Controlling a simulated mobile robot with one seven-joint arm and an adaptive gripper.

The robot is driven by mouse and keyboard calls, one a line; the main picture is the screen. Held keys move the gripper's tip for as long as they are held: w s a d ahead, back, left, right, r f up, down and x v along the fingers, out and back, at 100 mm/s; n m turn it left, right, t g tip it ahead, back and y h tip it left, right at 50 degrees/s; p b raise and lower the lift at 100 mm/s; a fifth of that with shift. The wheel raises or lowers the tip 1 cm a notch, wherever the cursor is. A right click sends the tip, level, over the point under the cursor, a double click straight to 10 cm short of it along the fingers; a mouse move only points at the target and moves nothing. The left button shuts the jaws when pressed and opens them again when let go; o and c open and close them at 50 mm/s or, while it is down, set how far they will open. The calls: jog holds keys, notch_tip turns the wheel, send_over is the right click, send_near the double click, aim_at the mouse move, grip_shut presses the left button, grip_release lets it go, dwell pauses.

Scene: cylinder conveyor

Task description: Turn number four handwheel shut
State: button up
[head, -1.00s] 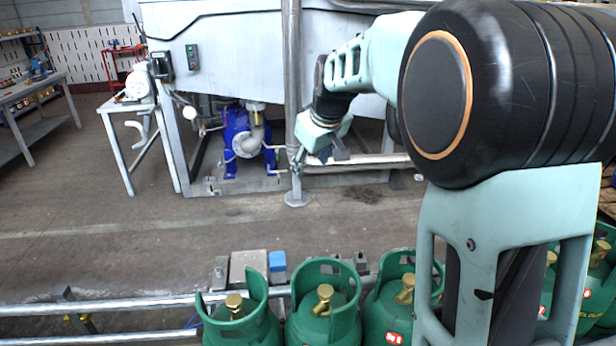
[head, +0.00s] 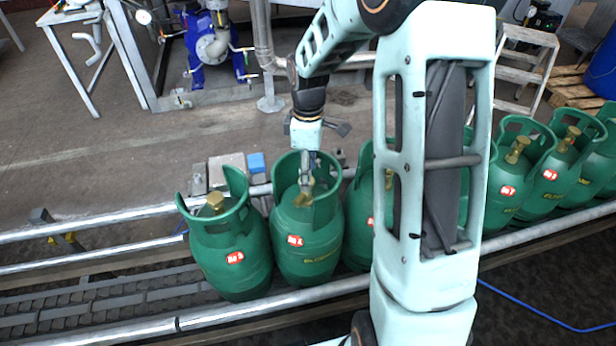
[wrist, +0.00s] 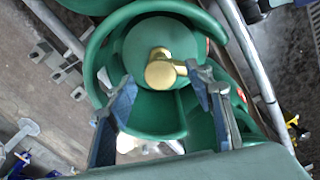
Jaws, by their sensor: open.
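Green gas cylinders stand in a row on the conveyor. The second from the left (head: 307,250) has a red label that seems to read number 4, though it is small. Its brass valve with the handwheel (wrist: 160,72) sits inside an open green collar (wrist: 101,50). My gripper (head: 306,183) is above this cylinder, pointing down into the collar. In the wrist view my gripper (wrist: 162,80) is open, with one dark finger on each side of the brass valve. Whether the fingers touch the valve is unclear. In the head view the fingers partly hide it.
A neighbouring cylinder (head: 230,270) stands close on the left; several others (head: 508,185) continue to the right, some hidden by my arm. Metal rails (head: 120,218) run along the conveyor. A blue block (head: 256,163) lies behind the rail.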

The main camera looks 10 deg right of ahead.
jog(key=shift+f, duration=0.95)
jog(key=shift+c, duration=0.3)
jog(key=c, duration=1.1)
